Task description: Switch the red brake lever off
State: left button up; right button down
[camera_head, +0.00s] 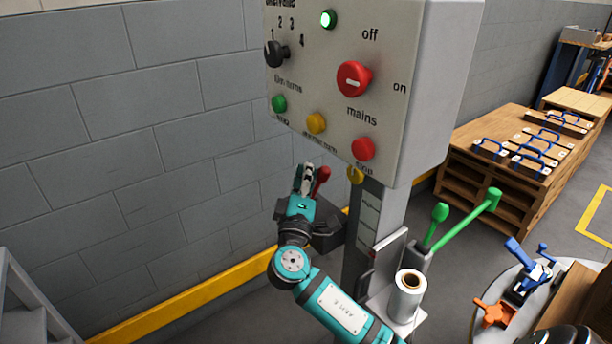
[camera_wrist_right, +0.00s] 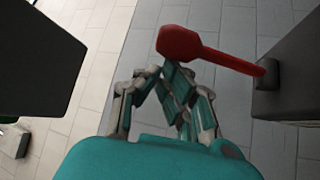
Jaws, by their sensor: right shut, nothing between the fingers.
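The red brake lever (camera_head: 321,176) shows beside my right gripper in the head view, below the control box and above a dark housing (camera_head: 328,238). In the right wrist view the red lever (camera_wrist_right: 205,52) has a wide knob end and a thin shaft running right to a dark block (camera_wrist_right: 292,75). My right gripper (camera_head: 304,174) is shut and empty, just left of the lever in the head view. In the wrist view its fingertips (camera_wrist_right: 163,72) are just below the knob; I cannot tell whether they touch it. My left gripper is not in view.
The grey control box (camera_head: 320,95) with knobs and buttons hangs above my right gripper. Green levers (camera_head: 465,222) and a white roll (camera_head: 407,295) stand to the right. A block wall (camera_head: 130,120) and yellow rail (camera_head: 190,300) lie left, with open space before them.

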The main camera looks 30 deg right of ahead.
dwell(0.3)
jog(key=v, duration=1.2)
